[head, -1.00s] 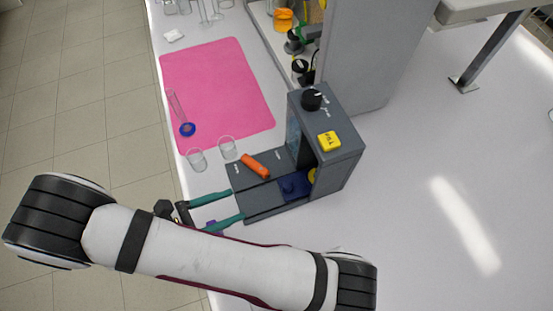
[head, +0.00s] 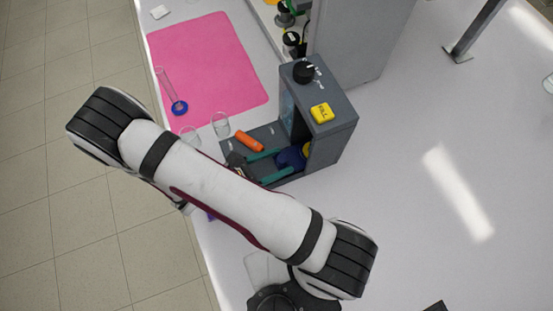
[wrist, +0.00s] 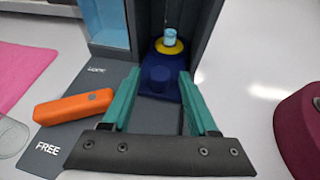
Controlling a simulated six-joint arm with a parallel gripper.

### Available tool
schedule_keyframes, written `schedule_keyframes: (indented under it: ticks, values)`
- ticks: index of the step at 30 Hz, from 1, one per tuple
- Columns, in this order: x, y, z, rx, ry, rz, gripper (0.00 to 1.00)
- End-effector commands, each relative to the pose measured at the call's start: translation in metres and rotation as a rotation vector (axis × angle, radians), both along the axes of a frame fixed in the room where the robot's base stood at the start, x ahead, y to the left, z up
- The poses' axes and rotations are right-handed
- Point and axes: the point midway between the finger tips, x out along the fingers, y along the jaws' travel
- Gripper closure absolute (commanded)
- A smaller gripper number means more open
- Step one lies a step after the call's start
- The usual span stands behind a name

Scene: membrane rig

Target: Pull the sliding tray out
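The sliding tray is a dark blue piece (wrist: 160,80) with a raised knob at its front, low in the opening of the grey housing (head: 336,135). It also shows in the head view (head: 292,156). A yellow disc (wrist: 160,47) and a small pale-blue capped part sit behind the knob. My gripper (wrist: 158,76) has green fingers, open, pointing into the housing. The fingertips lie on either side of the tray's knob, with gaps visible. In the head view, my gripper (head: 284,162) is partly hidden by my arm.
An orange lever (wrist: 75,108) lies left of my fingers on the grey base, near the label FREE. Two clear beakers (head: 220,124) stand left of the rig by a pink mat (head: 205,70). A yellow button (head: 321,113) and black knob top the housing. The bench right of it is clear.

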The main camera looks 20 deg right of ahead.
Motion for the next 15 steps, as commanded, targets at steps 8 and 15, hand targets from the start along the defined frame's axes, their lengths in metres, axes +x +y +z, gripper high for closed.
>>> schedule_keyframes:
  ticks: [8,15]
  values:
    - [0.0001,0.0003,0.0001,0.000,0.000,0.000,0.93]
    - [-0.0001,0.0003,0.0002,0.000,0.000,0.000,1.00]
